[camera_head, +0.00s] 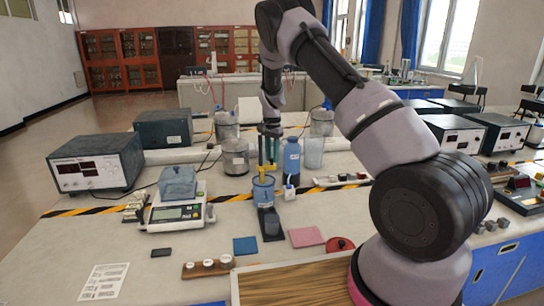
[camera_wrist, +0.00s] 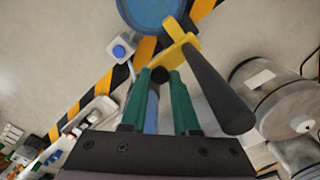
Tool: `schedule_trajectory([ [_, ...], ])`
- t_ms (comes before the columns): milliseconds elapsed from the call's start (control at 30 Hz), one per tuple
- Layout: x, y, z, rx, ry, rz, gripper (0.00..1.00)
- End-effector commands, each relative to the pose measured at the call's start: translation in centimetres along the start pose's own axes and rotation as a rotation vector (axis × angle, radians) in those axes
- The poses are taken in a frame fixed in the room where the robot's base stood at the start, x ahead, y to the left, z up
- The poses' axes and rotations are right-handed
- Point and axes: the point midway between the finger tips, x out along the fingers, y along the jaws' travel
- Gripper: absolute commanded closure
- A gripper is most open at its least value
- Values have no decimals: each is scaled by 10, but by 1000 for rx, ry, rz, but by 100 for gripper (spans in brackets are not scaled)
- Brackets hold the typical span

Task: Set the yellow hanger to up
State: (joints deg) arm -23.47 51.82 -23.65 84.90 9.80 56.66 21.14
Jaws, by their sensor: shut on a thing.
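The yellow hanger (camera_head: 263,172) is at my gripper's fingertips above the rear of the blue beaker (camera_head: 263,190) in the head view. In the wrist view the yellow hanger (camera_wrist: 180,42) crosses the tips of my green fingers, with a dark rod (camera_wrist: 218,90) running beside it. My gripper (camera_head: 268,160) points down and is shut on the hanger; it also shows in the wrist view (camera_wrist: 160,74). The round blue top of the beaker (camera_wrist: 152,10) is just beyond the hanger. Whether the hanger touches the beaker cannot be told.
A blue bottle (camera_head: 291,162) stands close to the right of my gripper, and a small white box with a blue knob (camera_head: 289,191) in front of it. A grey pot (camera_head: 235,158) stands to the left. A scale (camera_head: 175,212) is further left. The front bench has free patches.

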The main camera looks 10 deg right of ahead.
Motion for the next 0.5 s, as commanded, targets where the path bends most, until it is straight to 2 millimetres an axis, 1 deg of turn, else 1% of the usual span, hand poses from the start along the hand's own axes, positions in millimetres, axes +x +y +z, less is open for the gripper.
schedule_trajectory([
  [400, -1, -1, 0, 0, 1, -2, 100],
  [467, -3, -1, 0, -1, 1, -3, 100],
  [500, -8, -1, -1, -1, 2, -4, 100],
])
